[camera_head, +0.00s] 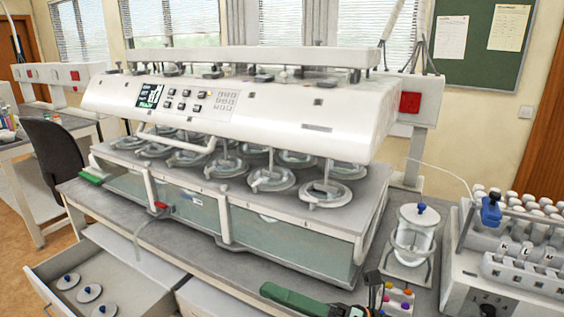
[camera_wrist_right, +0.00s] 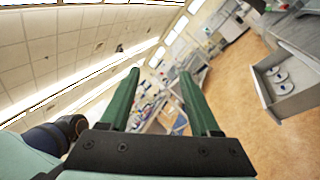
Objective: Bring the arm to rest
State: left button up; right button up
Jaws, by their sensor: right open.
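My right gripper (camera_head: 300,300) shows in part at the bottom edge of the head view, in front of the bench, with a green finger in sight. In the right wrist view its two green fingers (camera_wrist_right: 155,100) stand well apart with nothing between them. They point out across the room and touch nothing there. My left gripper is in neither view.
A white dissolution tester (camera_head: 240,100) with several vessels stands on the bench. An open drawer (camera_head: 70,260) holding lidded discs juts out below; it also shows in the wrist view (camera_wrist_right: 300,98). A glass jar (camera_head: 415,240) and a rack instrument (camera_head: 510,260) stand right.

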jog(key=w+d+f+m+t+h, duration=0.25)
jog(key=f+m+t+h, duration=0.2)
jog(key=m, duration=0.45)
jog(key=w+d+f+m+t+h, duration=0.1)
jog(key=d+f+m+t+h, duration=0.2)
jog(key=f+m+t, duration=0.45)
jog(key=s+d+f+m+g+h, duration=0.2)
jog(key=s+d+f+m+h, duration=0.2)
jog(key=f+m, duration=0.4)
jog(key=s+d+f+m+g+h, duration=0.1)
jog(key=s+d+f+m+h, duration=0.3)
jog(key=f+m, duration=0.4)
jog(key=shift+d+f+m+g+h, duration=0.3)
jog(key=shift+f+m+g+h, duration=0.1)
jog(key=shift+h, duration=0.35)
jog(key=s+d+f+m+g, duration=0.1)
jog(key=s+f, duration=0.1)
jog(key=s, duration=0.1)
jog(key=s+d+f+m+g+h, duration=0.1)
jog(key=s+f+m, duration=0.1)
jog(key=s+f, duration=0.1)
jog(key=s+d+f+m+g, duration=0.1)
jog(key=s+f+m+g, duration=0.1)
jog(key=s+f, duration=0.1)
jog(key=shift+s+d+f+h, duration=0.15)
jog(key=shift+s+f+h, duration=0.05)
jog(key=shift+s+h, duration=0.25)
jog(key=shift+c, duration=0.2)
